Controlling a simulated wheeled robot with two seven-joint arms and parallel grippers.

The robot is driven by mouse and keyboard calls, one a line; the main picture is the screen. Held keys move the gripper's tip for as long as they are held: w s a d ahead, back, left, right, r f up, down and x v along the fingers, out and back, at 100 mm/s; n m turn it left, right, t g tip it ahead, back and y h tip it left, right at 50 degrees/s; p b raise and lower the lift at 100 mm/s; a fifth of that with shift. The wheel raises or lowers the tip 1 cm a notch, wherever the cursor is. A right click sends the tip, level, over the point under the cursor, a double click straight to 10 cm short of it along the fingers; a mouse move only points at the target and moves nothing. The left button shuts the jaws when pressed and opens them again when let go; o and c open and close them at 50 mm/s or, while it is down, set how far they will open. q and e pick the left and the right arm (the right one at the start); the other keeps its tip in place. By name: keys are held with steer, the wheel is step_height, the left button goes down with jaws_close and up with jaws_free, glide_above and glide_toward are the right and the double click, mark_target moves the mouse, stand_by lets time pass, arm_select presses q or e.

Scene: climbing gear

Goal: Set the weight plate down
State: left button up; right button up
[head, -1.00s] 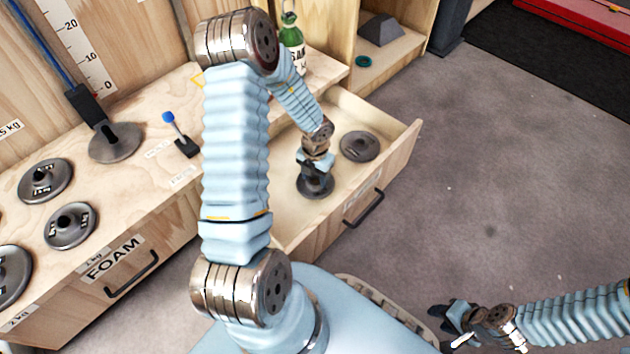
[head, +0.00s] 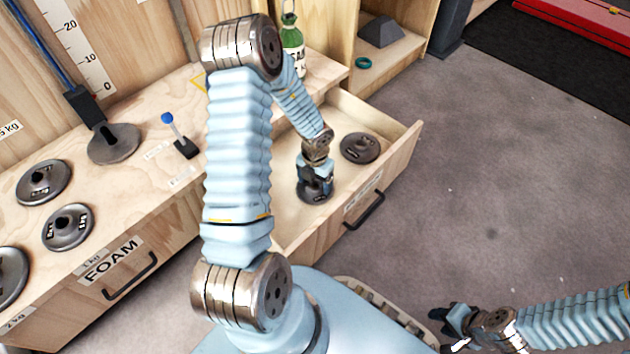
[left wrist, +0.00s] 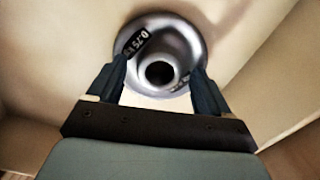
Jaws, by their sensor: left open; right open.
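A round grey weight plate (head: 314,194) lies flat in the open drawer. In the left wrist view the same plate (left wrist: 160,32) shows a 0.75 label and a central hole. My left gripper (head: 316,186) is open right over it, with its fingers (left wrist: 160,82) on either side of the hub; I cannot tell whether they touch it. Part of the plate is hidden behind the gripper. My right gripper (head: 448,326) is open and empty, low at the right over the floor.
The open drawer (head: 405,150) also holds a second plate (head: 360,147) at its right. Several plates, such as one (head: 68,227), lie on the bench at left. A green bottle (head: 292,42) stands behind the drawer. The grey floor at right is clear.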

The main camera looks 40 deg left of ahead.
arm_select(q)
step_height(320, 180, up, 12)
steer(key=p, duration=0.4)
stand_by(1.1)
